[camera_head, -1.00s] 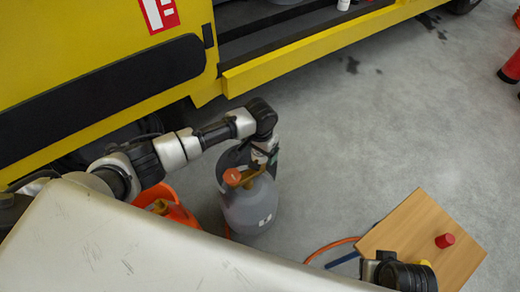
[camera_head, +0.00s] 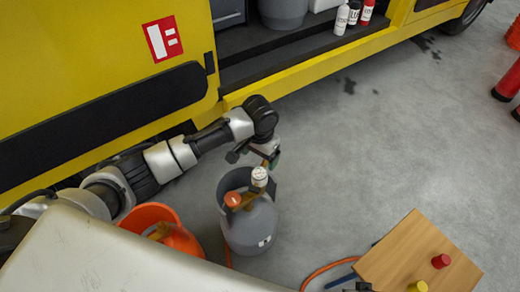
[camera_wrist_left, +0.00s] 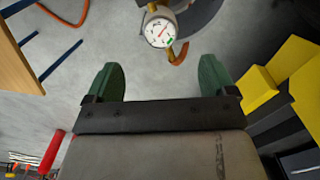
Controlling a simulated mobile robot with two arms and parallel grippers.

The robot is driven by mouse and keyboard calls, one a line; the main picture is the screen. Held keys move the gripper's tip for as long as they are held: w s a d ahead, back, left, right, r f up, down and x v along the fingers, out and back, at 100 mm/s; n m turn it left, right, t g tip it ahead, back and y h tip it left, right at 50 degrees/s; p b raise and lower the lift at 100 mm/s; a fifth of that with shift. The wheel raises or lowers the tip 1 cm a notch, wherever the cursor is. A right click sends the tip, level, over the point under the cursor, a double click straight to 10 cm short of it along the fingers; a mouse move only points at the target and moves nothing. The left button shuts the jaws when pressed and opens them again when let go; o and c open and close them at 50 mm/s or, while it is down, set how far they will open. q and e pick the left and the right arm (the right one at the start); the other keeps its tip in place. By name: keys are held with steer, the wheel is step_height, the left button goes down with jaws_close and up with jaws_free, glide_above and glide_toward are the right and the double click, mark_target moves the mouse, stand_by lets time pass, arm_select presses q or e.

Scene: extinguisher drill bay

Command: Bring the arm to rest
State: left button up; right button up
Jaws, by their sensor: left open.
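My left arm reaches in from the left in the head view, and its gripper (camera_head: 268,157) hangs just above and behind a grey gas cylinder (camera_head: 250,224). In the left wrist view the two green fingertips of this gripper (camera_wrist_left: 162,82) are wide apart with nothing between them. A round white gauge (camera_head: 259,176) on top of the cylinder is close to the gripper but apart from it. The gauge also shows in the wrist view (camera_wrist_left: 161,30), beyond the fingertips. An orange knob (camera_head: 232,199) sits beside the gauge. My right gripper cannot be made out.
An orange bucket (camera_head: 160,222) stands left of the cylinder. A wooden table (camera_head: 400,250) with a red cylinder piece (camera_head: 441,261) and a yellow one (camera_head: 418,286) is at lower right. A yellow truck (camera_head: 100,30) fills the back left.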

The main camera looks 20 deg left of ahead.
arm_select(q)
steer(key=s+d+f+m+t+h, duration=0.1)
steer(key=s+d, duration=0.2)
steer(key=s, duration=0.4)
steer(key=s+d+f+t+h, duration=0.1)
steer(key=s+d+h, duration=0.1)
steer(key=s, duration=0.4)
steer(key=s+a+r+n+t+y, duration=0.2)
steer(key=s+a+r+y, duration=0.15)
steer(key=s+a, duration=0.85)
step_height(320, 180, down, 20)
steer(key=s+d+g+p, duration=0.1)
steer(key=d, duration=0.1)
steer(key=s+a+f+g+p, duration=0.1)
steer(key=s+f+p, duration=0.1)
steer(key=s+p, duration=0.6)
steer(key=s+a+f+g+p, duration=0.1)
steer(key=s+a+f+p, duration=0.1)
steer(key=s+p, duration=0.6)
steer(key=shift+s+a, duration=0.3)
steer(key=shift+s, duration=0.55)
arm_select(e)
steer(key=s+d+f, duration=0.1)
steer(key=s+f, duration=0.1)
steer(key=s, duration=0.7)
steer(key=s+d+f+g, duration=0.1)
steer(key=s+d+f, duration=0.1)
steer(key=s, duration=0.7)
steer(key=shift+f+g, duration=0.3)
